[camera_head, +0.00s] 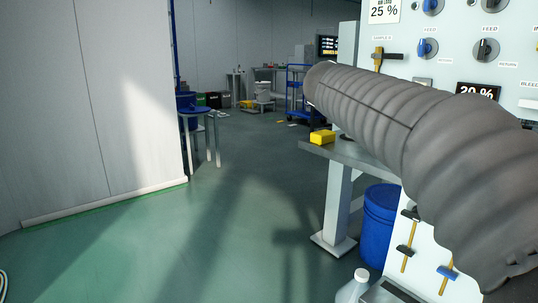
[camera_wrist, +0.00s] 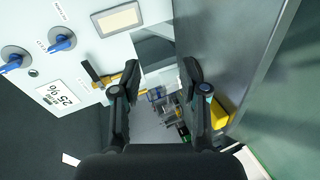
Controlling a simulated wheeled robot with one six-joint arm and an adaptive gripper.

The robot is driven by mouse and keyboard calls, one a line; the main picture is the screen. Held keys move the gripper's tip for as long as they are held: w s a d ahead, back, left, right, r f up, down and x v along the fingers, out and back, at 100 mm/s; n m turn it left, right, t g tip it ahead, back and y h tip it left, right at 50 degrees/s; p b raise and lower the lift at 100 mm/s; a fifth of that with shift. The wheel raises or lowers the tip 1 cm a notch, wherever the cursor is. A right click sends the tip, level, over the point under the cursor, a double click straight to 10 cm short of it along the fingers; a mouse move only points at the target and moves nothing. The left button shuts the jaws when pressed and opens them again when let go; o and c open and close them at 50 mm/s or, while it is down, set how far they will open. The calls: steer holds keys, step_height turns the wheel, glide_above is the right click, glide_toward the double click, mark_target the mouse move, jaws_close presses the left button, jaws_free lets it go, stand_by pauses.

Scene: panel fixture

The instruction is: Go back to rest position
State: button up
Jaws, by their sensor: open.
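My gripper (camera_wrist: 160,68) shows in the wrist view with its two black fingers apart and nothing between them. It is in front of the white panel (camera_wrist: 75,50), close to a yellow and black handle (camera_wrist: 100,78) to the left of the fingers. In the head view my grey sleeved arm reaches in from the right across the panel (camera_head: 400,30), and my gripper is hidden there. The handle also shows in the head view (camera_head: 383,58), above my arm.
Blue knobs (camera_head: 428,47) and displays are on the panel. A yellow block (camera_head: 322,136) sits on the grey bench (camera_head: 350,152). A blue bin (camera_head: 378,225) and a white jug (camera_head: 353,287) stand below. Green floor (camera_head: 200,240) is open at left, with a blue cart (camera_head: 297,90) behind.

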steer(key=s+a+f+m+g+y, duration=0.1)
steer(key=s+f+y, duration=0.15)
steer(key=f, duration=0.35)
steer(key=s+a+f+m+g+y, duration=0.1)
steer(key=s+a+f+y, duration=0.1)
steer(key=s+f, duration=0.3)
steer(key=s+a+f+m+y+p, duration=0.1)
steer(key=s+f, duration=0.3)
steer(key=s, duration=0.4)
steer(key=s+a+f+m+g+y+p, duration=0.1)
steer(key=s+a+f+m+y+p, duration=0.1)
steer(key=s+f, duration=0.3)
steer(key=s+a+f+m+g+y+p, duration=0.1)
steer(key=s+f, duration=0.3)
steer(key=s, duration=0.7)
steer(key=shift+a+f+m+y+p, duration=0.35)
steer(key=shift+a+m+y+p, duration=0.15)
steer(key=shift+a+y+p, duration=0.3)
